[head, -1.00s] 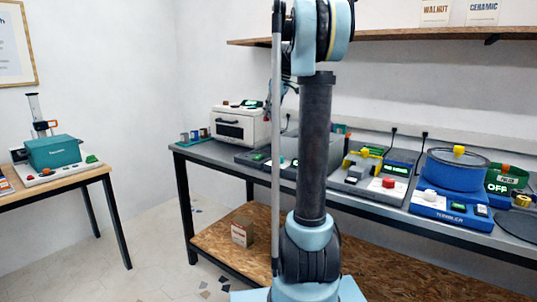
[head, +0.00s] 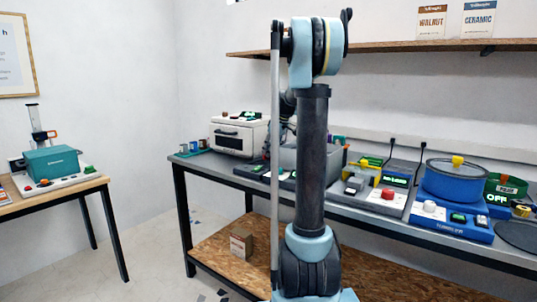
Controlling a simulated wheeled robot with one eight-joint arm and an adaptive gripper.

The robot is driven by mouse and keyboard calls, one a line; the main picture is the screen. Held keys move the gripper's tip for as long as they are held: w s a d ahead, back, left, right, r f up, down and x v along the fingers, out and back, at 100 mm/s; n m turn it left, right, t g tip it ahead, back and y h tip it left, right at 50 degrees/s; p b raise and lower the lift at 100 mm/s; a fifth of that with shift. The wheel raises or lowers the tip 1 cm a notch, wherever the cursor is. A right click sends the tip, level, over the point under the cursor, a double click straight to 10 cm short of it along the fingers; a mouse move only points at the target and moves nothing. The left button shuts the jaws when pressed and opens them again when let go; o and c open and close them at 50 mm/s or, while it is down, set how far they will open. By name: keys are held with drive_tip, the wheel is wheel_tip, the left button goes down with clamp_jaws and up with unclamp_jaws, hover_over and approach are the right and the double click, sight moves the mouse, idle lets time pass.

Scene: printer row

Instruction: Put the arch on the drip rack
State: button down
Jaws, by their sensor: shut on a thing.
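My arm stands upright in the middle of the head view, and its far end passes behind its own upright link. My gripper is hidden there, so I cannot see its fingers or what is between them. I cannot pick out the arch in this view. I cannot identify the drip rack with certainty either. A grey open-topped bin (head: 289,160) on the long bench is partly covered by my arm. A small teal and purple item (head: 337,141) shows behind the bench, just right of my arm, too small to name.
The long grey bench holds a white oven-like machine (head: 239,134), a teal tray of small containers (head: 193,152), a yellow and grey machine (head: 360,178) and a blue tumbler (head: 453,184). A wooden shelf (head: 380,49) hangs above. A side table (head: 65,186) with a teal machine (head: 51,163) stands left.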

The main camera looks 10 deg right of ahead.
drive_tip(key=shift+f, duration=0.4)
drive_tip(key=c, duration=1.3)
unclamp_jaws()
drive_tip(key=v, duration=1.2)
drive_tip(key=shift+s+a, duration=0.1)
